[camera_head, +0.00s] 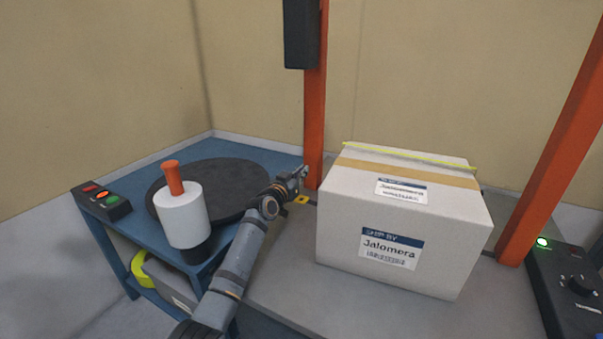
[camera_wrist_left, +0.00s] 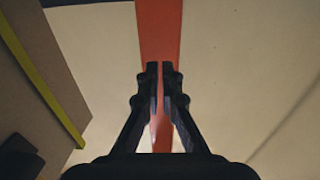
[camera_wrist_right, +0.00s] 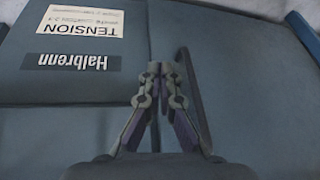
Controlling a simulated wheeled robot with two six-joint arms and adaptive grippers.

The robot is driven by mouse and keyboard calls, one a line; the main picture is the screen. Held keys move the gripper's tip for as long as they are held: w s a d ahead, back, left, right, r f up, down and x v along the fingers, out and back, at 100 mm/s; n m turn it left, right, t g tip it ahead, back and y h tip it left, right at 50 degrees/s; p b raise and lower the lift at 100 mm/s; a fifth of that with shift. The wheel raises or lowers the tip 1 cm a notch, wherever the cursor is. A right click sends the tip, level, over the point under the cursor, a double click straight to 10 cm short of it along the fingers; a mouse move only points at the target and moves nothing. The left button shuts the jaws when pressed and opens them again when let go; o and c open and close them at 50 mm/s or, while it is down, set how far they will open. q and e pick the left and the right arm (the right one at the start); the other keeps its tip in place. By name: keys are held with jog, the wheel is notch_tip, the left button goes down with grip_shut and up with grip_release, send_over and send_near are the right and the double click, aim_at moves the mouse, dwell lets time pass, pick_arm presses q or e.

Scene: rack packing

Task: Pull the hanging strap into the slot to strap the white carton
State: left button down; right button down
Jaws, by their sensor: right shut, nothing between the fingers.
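The white carton (camera_head: 410,218) stands closed on the grey table, with brown tape along its top and shipping labels. The yellow-green strap (camera_head: 410,156) runs across the carton's far top edge, and it shows along the carton's edge in the left wrist view (camera_wrist_left: 42,85). A small yellow-marked piece (camera_head: 302,199), perhaps the slot, lies left of the carton. My left gripper (camera_head: 302,172) is above it, in front of the orange post. In the left wrist view its fingertips (camera_wrist_left: 160,72) almost meet, with nothing seen between them. My right gripper (camera_wrist_right: 160,75) is shut and empty.
Orange posts stand left (camera_head: 315,120) and right (camera_head: 555,150) of the carton. A blue side table (camera_head: 150,233) holds a black disc, a white roll with an orange handle and a button box. A dark panel labelled TENSION (camera_wrist_right: 210,70) lies before the right gripper.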

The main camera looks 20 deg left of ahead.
pick_arm(q)
jog(key=c, duration=1.5)
grip_release()
jog(key=shift+c, duration=0.2)
jog(key=s+a, duration=0.1)
jog(key=s, duration=1.1)
jog(key=shift+a, duration=0.3)
